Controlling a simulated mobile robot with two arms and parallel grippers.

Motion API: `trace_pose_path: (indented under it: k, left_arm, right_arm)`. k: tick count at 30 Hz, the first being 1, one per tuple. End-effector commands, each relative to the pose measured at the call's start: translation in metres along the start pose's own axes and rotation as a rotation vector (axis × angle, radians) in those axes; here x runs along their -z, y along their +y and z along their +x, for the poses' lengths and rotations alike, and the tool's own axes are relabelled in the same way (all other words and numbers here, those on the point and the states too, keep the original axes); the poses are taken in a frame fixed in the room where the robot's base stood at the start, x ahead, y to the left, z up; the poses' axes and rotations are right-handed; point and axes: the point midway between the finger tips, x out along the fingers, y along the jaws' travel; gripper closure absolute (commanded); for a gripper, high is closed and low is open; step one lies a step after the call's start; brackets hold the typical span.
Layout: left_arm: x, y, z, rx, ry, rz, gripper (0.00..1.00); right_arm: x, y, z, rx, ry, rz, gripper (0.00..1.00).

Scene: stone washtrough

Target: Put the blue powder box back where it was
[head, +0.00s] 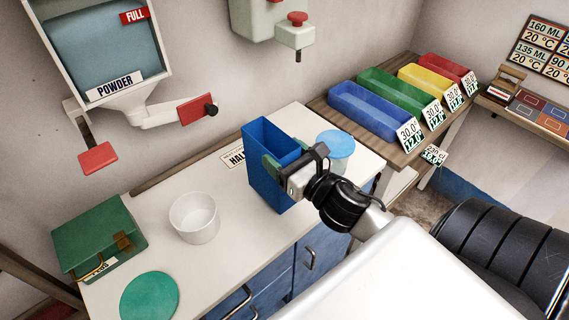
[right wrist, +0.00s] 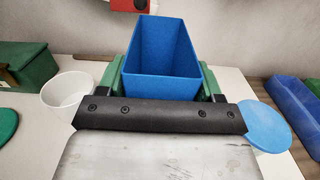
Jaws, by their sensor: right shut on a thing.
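The blue powder box (head: 264,175) is a tall, open-topped box over the right half of the white counter. My right gripper (head: 288,165) is shut on it from the front right. In the right wrist view, the green fingers (right wrist: 160,84) grip both sides of the blue box (right wrist: 165,42), whose visible inside looks empty. The box is roughly upright. I cannot tell whether its base touches the counter. A label (head: 234,157) on the counter is partly hidden behind the box. My left gripper is not in view.
A blue round lid (head: 336,143) is close right of the box. A white tub (head: 195,218), green disc (head: 149,297) and green case (head: 98,236) are left. Several coloured bins, including a long blue one (head: 370,108), line the wooden table. A powder dispenser (head: 103,45) hangs above.

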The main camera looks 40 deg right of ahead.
Motion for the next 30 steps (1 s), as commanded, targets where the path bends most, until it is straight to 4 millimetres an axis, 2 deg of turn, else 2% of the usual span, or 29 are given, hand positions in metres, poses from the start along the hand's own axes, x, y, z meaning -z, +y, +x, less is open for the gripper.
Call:
trace_pose_path:
  k: [1,5,17,18,23,30]
  left_arm:
    - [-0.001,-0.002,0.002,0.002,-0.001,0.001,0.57]
    - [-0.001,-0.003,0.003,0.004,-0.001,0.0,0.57]
    - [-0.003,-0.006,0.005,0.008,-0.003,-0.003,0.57]
    - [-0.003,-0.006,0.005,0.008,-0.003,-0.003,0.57]
    - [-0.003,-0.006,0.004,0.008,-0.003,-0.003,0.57]
    - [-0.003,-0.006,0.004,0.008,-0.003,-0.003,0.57]
  right_arm:
    - [0.011,0.0,-0.001,0.004,0.003,0.006,1.0]
    - [0.025,0.0,-0.001,0.003,0.0,0.002,1.0]
    - [0.031,0.0,-0.002,0.0,-0.001,-0.001,1.0]
    - [0.032,0.0,-0.002,0.001,0.001,0.0,0.31]
    - [0.031,0.0,-0.002,0.001,0.001,0.0,0.09]
    - [0.031,0.0,-0.002,0.001,0.001,0.0,0.09]
